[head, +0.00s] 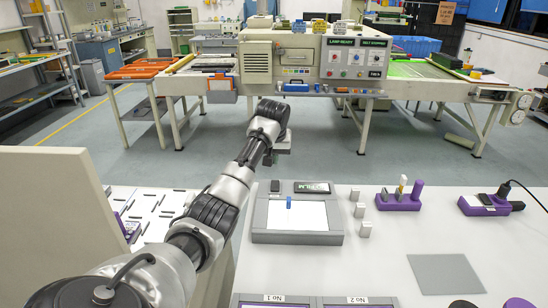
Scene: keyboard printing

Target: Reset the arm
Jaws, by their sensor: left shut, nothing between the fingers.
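My left arm comes in from the lower left and reaches out over the far edge of the white table (400,235). My left gripper (284,150) is at its far end, above and behind the grey framed tray (297,238). It is small and dark here, with its fingers shut and nothing held between them. My right gripper is not in view.
The tray holds a white sheet (310,214) with a small blue piece (289,203). Purple holders (400,201) and a grey mat (445,274) lie to the right. A beige panel (50,225) stands at left. A large machine (300,62) stands beyond the open floor.

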